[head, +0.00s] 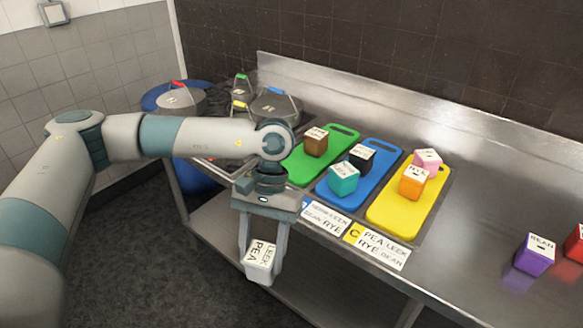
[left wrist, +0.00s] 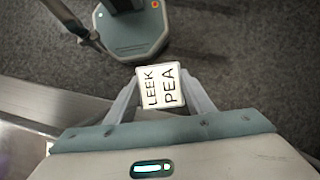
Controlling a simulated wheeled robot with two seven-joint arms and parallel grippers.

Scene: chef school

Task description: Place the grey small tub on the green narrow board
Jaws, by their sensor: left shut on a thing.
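My left gripper (head: 262,250) is shut on the grey small tub (head: 260,266), a pale cube-like tub with LEEK and PEA on its top label. It also shows between the fingers in the left wrist view (left wrist: 162,88). The tub hangs in front of the counter's front edge, clear of any surface. The green narrow board (head: 304,172) lies on the counter, behind and right of the gripper. A brown tub (head: 316,144) stands on its middle part; my left arm hides its left side. My right gripper is not in view.
A blue board (head: 378,158) holds teal (head: 343,178) and black (head: 362,158) tubs. A yellow board (head: 398,218) holds orange and pink tubs. Label cards (head: 377,245) lie along the front edge. Lidded pots (head: 276,106) stand behind my arm. A purple tub (head: 534,254) is far right.

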